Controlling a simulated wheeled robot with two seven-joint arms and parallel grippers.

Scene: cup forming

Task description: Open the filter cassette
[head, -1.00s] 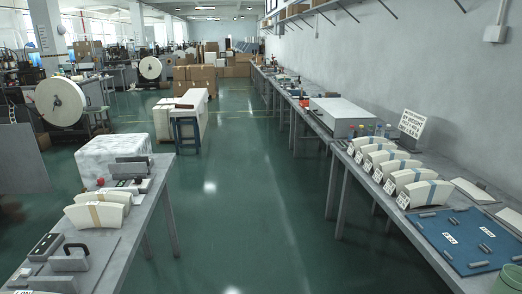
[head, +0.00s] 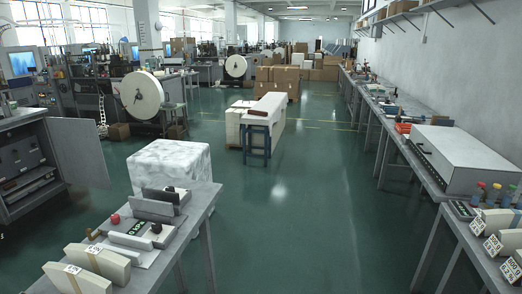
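I cannot pick out a filter cassette for certain in the head view. At the left edge stands a dark grey cabinet (head: 22,165) with shelves and slots inside. Its grey door (head: 80,153) is swung open. On the near left table is a low device (head: 140,236) with a red button (head: 115,218) and black knobs. On the right bench is a large closed light-grey box (head: 460,155). Neither of my grippers is in view.
The near left table (head: 205,200) also holds banded paper stacks (head: 90,265). A white wrapped bale (head: 168,170) stands behind it, and a small blue-legged stand (head: 257,138) farther on. The right bench (head: 425,180) runs along the wall. The green floor (head: 300,220) between is clear.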

